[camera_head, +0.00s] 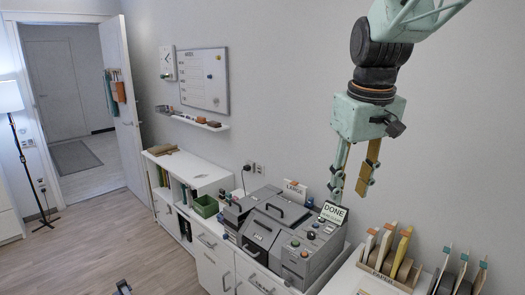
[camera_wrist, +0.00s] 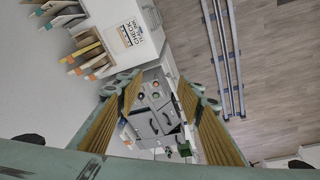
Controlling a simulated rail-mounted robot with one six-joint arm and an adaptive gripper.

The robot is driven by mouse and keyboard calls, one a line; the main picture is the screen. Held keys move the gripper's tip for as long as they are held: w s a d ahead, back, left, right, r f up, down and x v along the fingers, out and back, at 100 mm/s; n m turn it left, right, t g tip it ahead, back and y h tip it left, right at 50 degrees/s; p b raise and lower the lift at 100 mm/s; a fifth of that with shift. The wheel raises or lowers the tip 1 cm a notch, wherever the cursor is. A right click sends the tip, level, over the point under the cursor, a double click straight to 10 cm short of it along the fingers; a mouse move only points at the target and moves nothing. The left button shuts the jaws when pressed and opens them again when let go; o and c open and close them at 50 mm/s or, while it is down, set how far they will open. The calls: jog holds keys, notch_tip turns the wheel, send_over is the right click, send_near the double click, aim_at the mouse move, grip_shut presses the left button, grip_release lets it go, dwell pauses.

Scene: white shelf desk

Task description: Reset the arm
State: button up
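My arm hangs down from the top right in the head view, with my gripper (camera_head: 350,190) pointing downward. Its two fingers with tan pads are spread apart, and nothing shows between them. The wrist view also shows the fingers of my gripper (camera_wrist: 160,88) apart, with the grey machine (camera_wrist: 155,122) beyond them. In the head view my gripper appears above the right end of this grey machine (camera_head: 280,228) and near the small DONE sign (camera_head: 333,213). I see no contact, but the exact distance is unclear.
A rack of upright files (camera_head: 390,255) stands to the right, with more files at the right edge. A low white shelf (camera_head: 187,168) with a green bin (camera_head: 205,206) stands left of the machine. A whiteboard (camera_head: 204,79) hangs above a wall ledge. Open floor (camera_head: 90,250) lies left.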

jog(key=s+f+m+b, duration=0.1)
jog(key=s+f, duration=0.1)
jog(key=s, duration=1.4)
jog(key=s+f+m+t+b, duration=0.1)
jog(key=s+m, duration=0.1)
jog(key=s, duration=1.4)
jog(key=shift+s+f+m+t+b, duration=0.25)
jog(key=shift+f+m+t+b, duration=0.05)
jog(key=shift+f+b, duration=0.1)
jog(key=shift+c, duration=0.7)
